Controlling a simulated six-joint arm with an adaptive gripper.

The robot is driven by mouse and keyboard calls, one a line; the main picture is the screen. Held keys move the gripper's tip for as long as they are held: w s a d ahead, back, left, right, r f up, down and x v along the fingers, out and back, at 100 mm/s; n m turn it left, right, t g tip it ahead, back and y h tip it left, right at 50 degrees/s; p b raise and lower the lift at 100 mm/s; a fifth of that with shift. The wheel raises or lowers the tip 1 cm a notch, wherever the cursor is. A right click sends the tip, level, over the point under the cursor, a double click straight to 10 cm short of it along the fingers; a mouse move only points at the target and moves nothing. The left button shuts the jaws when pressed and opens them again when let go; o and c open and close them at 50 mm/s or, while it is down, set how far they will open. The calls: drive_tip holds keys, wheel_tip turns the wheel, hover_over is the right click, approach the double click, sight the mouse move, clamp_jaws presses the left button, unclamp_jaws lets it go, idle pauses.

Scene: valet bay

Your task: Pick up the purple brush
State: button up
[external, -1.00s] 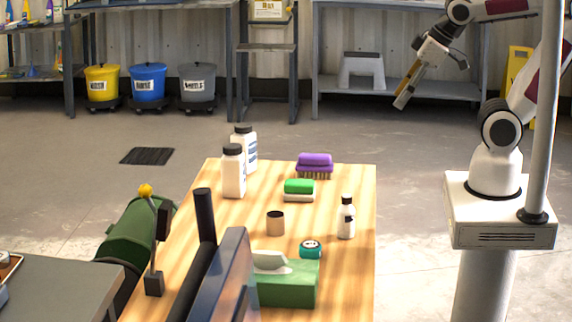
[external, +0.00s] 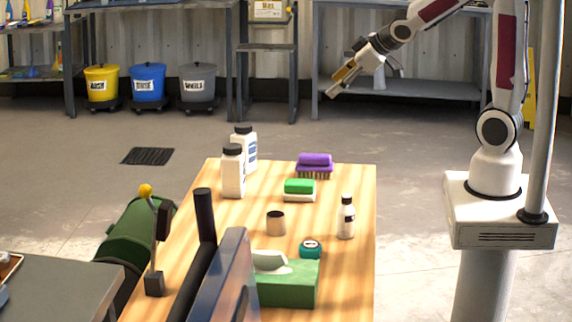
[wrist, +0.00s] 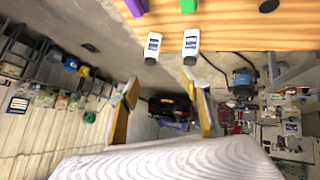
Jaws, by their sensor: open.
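The purple brush (external: 314,165) lies at the far end of the wooden table, purple back up and brown bristles down. In the wrist view a purple piece, likely the same brush (wrist: 136,6), is cut off by the top edge. My gripper (external: 364,83) is raised in the air, above and to the right of the brush in the external view, well apart from it. Its fingers are spread and empty. In the wrist view my gripper (wrist: 160,84) also shows open, with nothing between its fingers.
A green-topped sponge or brush (external: 300,187) lies close in front of the purple brush. Two white bottles (external: 233,172) with dark caps stand to its left.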

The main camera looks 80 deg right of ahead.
drive_tip(key=w+d+f, duration=0.4)
drive_tip(key=d+f, duration=0.1)
drive_tip(key=d, duration=0.2)
drive_tip(key=n+t+y, duration=0.1)
drive_tip(key=t+y, duration=0.1)
drive_tip(key=t, duration=0.2)
hover_over(315, 155)
drive_tip(key=s, duration=0.3)
drive_tip(key=f, duration=1.4)
drive_tip(key=shift+w+a, duration=0.2)
drive_tip(key=shift+a, duration=0.05)
drive_tip(key=shift+t+y, duration=0.7)
drive_tip(key=shift+y, duration=0.2)
drive_tip(key=s+f, duration=0.2)
drive_tip(key=f, duration=0.1)
drive_tip(key=s+f, duration=0.1)
drive_tip(key=f, duration=0.1)
drive_tip(key=shift+d+f, duration=0.15)
drive_tip(key=shift+d, duration=0.2)
drive_tip(key=shift+s+a+f+m+t, duration=0.1)
drive_tip(key=shift+s+f+m+t, duration=0.2)
drive_tip(key=shift+s+f+t, duration=0.35)
drive_tip(key=shift+s, duration=0.1)
drive_tip(key=shift+x, duration=1.3)
drive_tip(key=shift+f, duration=0.1)
drive_tip(key=shift+f, duration=0.1)
